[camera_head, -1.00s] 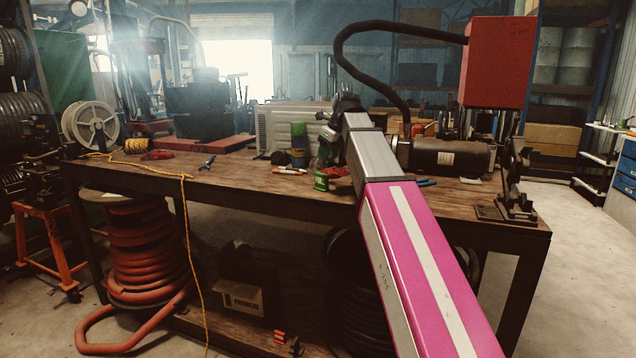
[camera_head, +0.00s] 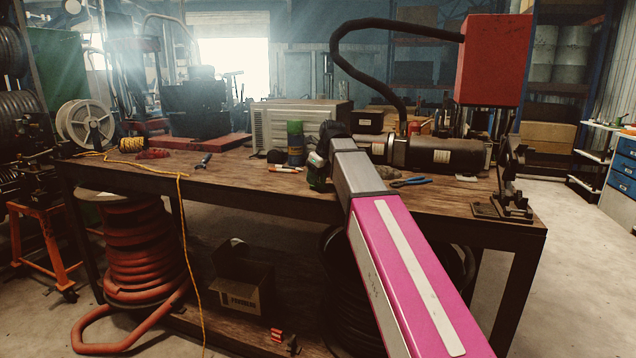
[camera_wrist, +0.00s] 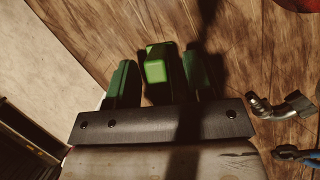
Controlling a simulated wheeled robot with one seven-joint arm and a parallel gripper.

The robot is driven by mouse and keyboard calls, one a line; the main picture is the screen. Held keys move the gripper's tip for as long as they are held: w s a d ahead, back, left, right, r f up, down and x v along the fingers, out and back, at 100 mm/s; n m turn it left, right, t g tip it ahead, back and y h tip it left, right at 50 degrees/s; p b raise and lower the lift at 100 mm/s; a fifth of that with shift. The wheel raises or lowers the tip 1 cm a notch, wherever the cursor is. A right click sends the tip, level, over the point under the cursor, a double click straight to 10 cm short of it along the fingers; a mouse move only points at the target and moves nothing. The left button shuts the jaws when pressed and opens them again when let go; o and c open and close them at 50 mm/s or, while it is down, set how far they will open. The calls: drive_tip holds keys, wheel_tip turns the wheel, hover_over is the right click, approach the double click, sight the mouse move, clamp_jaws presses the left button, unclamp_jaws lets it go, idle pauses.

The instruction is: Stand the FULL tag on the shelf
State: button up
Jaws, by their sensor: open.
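A bright green block-like piece, likely the FULL tag (camera_wrist: 155,70), is on the wooden bench top in the wrist view; no lettering is legible. My gripper (camera_wrist: 158,58) is open, with one dark green finger on each side of the piece. A gap shows on both sides, so the fingers do not visibly grip it. In the head view my gripper (camera_head: 318,170) is low over the bench, and it and my arm hide the piece. The bench has a lower wooden shelf (camera_head: 205,318); I cannot tell whether this is the task's shelf.
Blue-handled pliers (camera_head: 411,182) and a dark motor cylinder (camera_head: 445,154) lie to the right. A metal fitting (camera_wrist: 282,106) lies right of the fingers. A red crimper head (camera_head: 494,60) rises at right.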

drive_tip(key=shift+w+a+f, duration=0.15)
drive_tip(key=shift+f, duration=0.25)
drive_tip(key=c, duration=0.8)
drive_tip(key=shift+r, duration=0.2)
